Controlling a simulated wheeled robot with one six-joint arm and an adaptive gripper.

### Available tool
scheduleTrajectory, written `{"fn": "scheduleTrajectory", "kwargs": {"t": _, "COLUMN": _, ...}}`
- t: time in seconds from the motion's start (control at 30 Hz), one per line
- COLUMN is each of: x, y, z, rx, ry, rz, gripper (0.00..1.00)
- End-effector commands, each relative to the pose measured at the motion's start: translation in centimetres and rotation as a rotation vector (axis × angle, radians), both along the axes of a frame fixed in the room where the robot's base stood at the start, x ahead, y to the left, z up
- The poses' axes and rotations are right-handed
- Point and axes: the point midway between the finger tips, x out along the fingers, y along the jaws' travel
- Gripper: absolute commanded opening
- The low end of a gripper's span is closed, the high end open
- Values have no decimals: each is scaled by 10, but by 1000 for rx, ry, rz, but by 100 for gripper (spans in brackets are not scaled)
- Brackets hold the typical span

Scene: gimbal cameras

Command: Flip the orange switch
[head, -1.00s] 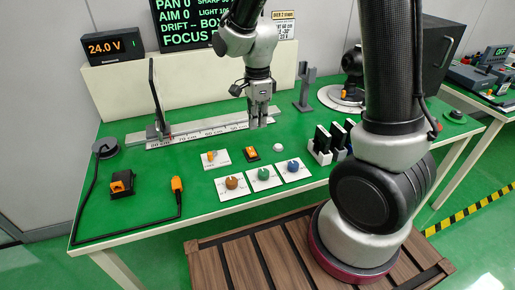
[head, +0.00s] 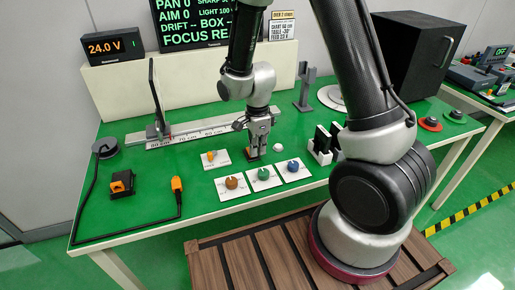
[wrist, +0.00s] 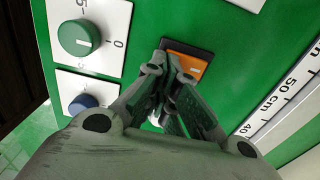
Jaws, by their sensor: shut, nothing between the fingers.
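The orange switch (wrist: 190,64) is a rocker in a black frame set on the green bench top. In the wrist view it lies just past my fingertips, which cover part of its left side. My gripper (wrist: 166,72) is shut and empty, pointing down at it. In the head view my gripper (head: 253,156) is low over the switch and hides most of it. I cannot tell whether the fingertips touch the rocker.
A white plate with a small orange-yellow lever (head: 211,157) lies left of the switch. Orange (head: 232,183), green (head: 264,174) and blue (head: 293,166) knobs lie in front. A white dome button (head: 278,148) is close on the right. A scale rail (head: 190,136) runs behind.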

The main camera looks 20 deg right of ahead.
Motion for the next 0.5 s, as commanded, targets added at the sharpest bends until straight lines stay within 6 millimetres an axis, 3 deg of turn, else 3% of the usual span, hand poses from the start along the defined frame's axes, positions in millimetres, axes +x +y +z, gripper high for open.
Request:
{"fn": "scheduleTrajectory", "kwargs": {"t": 0.13, "x": 1, "y": 0, "z": -9, "rx": -1, "ry": 2, "rz": 0, "gripper": 0}}
{"fn": "scheduleTrajectory", "kwargs": {"t": 0.5, "x": 1, "y": 0, "z": -4, "rx": 0, "ry": -1, "rz": 0, "gripper": 0}}
